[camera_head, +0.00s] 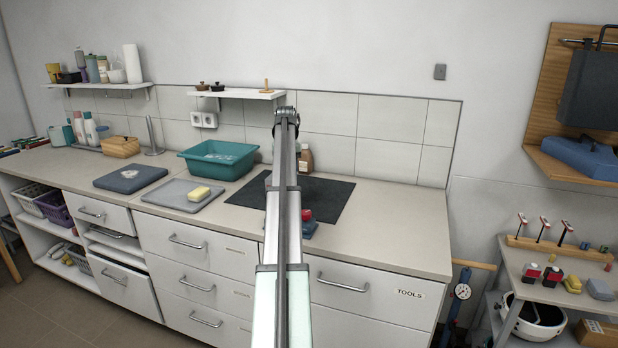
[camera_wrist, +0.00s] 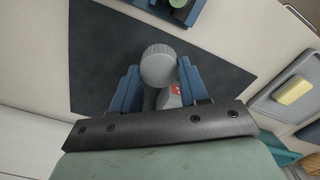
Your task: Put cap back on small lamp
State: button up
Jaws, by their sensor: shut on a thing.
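In the wrist view my gripper (camera_wrist: 158,72) has its two blue fingers shut on a grey, round, ribbed cap (camera_wrist: 158,63). The cap is over the dark mat, and I cannot tell its height above it. A grey piece with a red mark (camera_wrist: 174,92) shows behind the cap, between the fingers; I cannot tell what it is. A blue device with a round green part (camera_wrist: 180,5), perhaps the small lamp, is cut off at the top edge, apart from the cap. In the head view my arm hides the gripper and the cap. A blue item with a red part (camera_head: 307,224) shows right of the arm.
The dark mat (camera_head: 245,192) lies on the counter (camera_head: 400,225). Left of it are a grey tray (camera_head: 165,200) with a yellow sponge (camera_head: 199,194) and a teal basin (camera_head: 200,165). A brown bottle (camera_head: 306,160) stands behind the mat. The counter's right end is clear.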

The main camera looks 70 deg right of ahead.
jog(key=a+m, duration=0.1)
jog(key=a, duration=0.6)
jog(key=shift+s+r+m, duration=0.2)
jog(key=shift+m, duration=0.1)
jog(key=shift+f, duration=0.1)
jog(key=shift+f, duration=2.5)
jog(key=shift+f, duration=0.7)
dwell(0.8)
jog(key=o, duration=1.1)
jog(key=shift+o, duration=0.3)
